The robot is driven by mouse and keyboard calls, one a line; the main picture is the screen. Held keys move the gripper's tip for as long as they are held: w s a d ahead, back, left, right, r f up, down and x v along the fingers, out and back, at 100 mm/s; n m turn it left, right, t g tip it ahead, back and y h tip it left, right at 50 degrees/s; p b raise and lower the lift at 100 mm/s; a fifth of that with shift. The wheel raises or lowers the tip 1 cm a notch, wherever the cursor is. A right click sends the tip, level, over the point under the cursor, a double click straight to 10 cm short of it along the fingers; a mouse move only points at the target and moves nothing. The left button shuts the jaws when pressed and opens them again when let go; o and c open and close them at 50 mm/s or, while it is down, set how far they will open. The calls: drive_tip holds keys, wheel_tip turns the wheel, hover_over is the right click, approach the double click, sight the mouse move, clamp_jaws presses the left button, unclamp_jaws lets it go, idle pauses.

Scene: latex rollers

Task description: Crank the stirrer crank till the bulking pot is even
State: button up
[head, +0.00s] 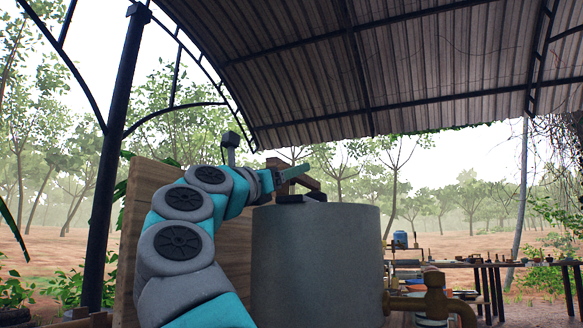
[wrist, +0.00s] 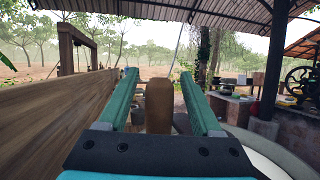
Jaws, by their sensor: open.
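The bulking pot (head: 316,265) is a large grey cylinder in the head view, with a brass tap (head: 432,300) low at its right. Its pale rim (wrist: 282,158) shows at lower right in the wrist view. My gripper (head: 292,175) is above the pot's top. In the wrist view my gripper (wrist: 159,76) is open, with its teal fingers on either side of an upright brown wooden handle (wrist: 159,105), apparently the stirrer crank's. Gaps show between handle and fingers. Wooden crank parts (head: 306,181) show beside the gripper in the head view.
A wooden panel (head: 150,215) stands left of the pot, and runs along the left in the wrist view (wrist: 50,125). A dark post (head: 108,150) supports the roof. A bench (head: 470,264) with small items stands behind right. A machine with a wheel (wrist: 302,82) is at far right.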

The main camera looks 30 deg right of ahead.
drive_tip(key=shift+w+d+r+p, duration=0.2)
drive_tip(key=shift+w+d+p, duration=0.15)
drive_tip(key=shift+d, duration=0.25)
clamp_jaws()
idle(1.2)
